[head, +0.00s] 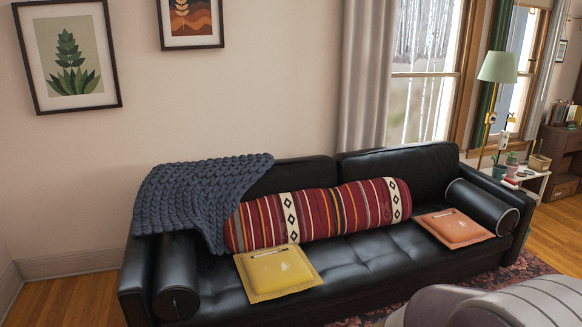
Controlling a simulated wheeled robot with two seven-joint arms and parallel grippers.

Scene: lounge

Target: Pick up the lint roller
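I cannot pick out a lint roller for certain in the head view. Neither of my grippers is in view.
The black leather sofa (345,273) spans the middle, with a striped bolster (325,213) and a blue knitted throw (190,195). A grey upholstered piece (500,305) stands in front at the right. A lamp (497,67) and small white table (533,182) stand beyond the sofa.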

